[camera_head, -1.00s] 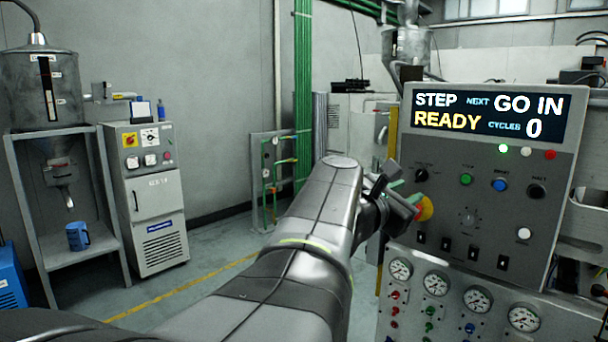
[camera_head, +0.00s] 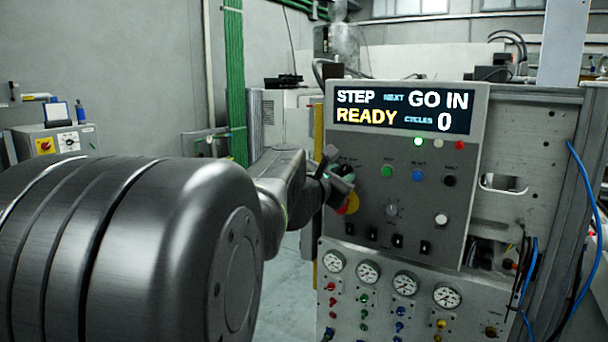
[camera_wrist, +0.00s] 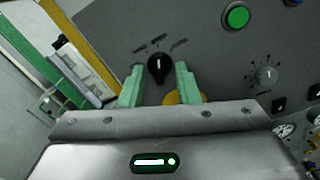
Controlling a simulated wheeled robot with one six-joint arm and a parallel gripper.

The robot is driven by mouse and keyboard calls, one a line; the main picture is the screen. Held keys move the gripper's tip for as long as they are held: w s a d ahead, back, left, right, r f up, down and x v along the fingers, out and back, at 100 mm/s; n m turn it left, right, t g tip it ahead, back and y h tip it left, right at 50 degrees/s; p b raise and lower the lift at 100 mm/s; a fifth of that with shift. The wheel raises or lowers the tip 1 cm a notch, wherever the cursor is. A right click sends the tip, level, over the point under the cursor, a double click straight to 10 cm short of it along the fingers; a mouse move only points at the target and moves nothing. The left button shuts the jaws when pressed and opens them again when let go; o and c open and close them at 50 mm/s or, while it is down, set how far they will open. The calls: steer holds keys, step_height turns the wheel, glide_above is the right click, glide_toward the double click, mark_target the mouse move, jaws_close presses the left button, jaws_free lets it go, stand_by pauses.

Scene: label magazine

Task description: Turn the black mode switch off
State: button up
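The black mode switch (camera_wrist: 158,68) is a round knob with a white mark, on the grey panel in the wrist view. Its mark points roughly up in that picture, toward the middle of three small labels that I cannot read. My gripper (camera_wrist: 158,76) has two green fingers, apart, one on each side of the knob. A gap shows on both sides, and I cannot tell how deep the fingers reach. In the head view my gripper (camera_head: 340,180) is at the panel's upper left and hides the switch.
A yellow-based red button (camera_head: 351,204) sits just below my gripper. The panel (camera_head: 440,230) also carries a green button (camera_head: 387,171), a blue button (camera_head: 417,175) and several small toggles. The display (camera_head: 403,109) reads STEP, NEXT GO IN, READY, CYCLES 0. Gauges (camera_head: 406,283) lie below.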

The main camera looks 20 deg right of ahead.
jaws_close()
steer(key=shift+n, duration=0.4)
steer(key=shift+n+p, duration=0.55)
steer(key=shift+n, duration=0.45)
steer(key=n+p, duration=0.1)
steer(key=n, duration=0.3)
steer(key=shift+n+p, duration=0.3)
steer(key=shift+p, duration=0.1)
steer(key=n+p, duration=0.2)
steer(key=n, duration=0.3)
steer(key=shift+r, duration=0.1)
steer(key=n+p, duration=0.2)
steer(key=n, duration=0.3)
steer(key=shift+n+p, duration=0.3)
steer(key=shift+n, duration=0.1)
